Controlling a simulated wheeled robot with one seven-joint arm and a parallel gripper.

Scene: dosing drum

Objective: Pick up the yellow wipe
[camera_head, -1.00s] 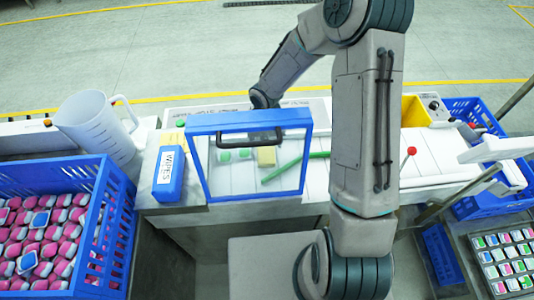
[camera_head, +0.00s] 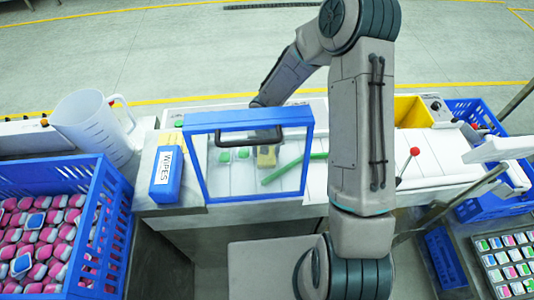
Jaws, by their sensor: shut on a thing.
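The blue-framed guard (camera_head: 196,170) stands between the camera and my gripper. Behind its window are green-ended pieces (camera_head: 242,154) and a green bar (camera_head: 283,170). A clear jug (camera_head: 90,125) and blue crate (camera_head: 118,195) of pods stand left; a red-knobbed lever (camera_head: 414,152) stands right.

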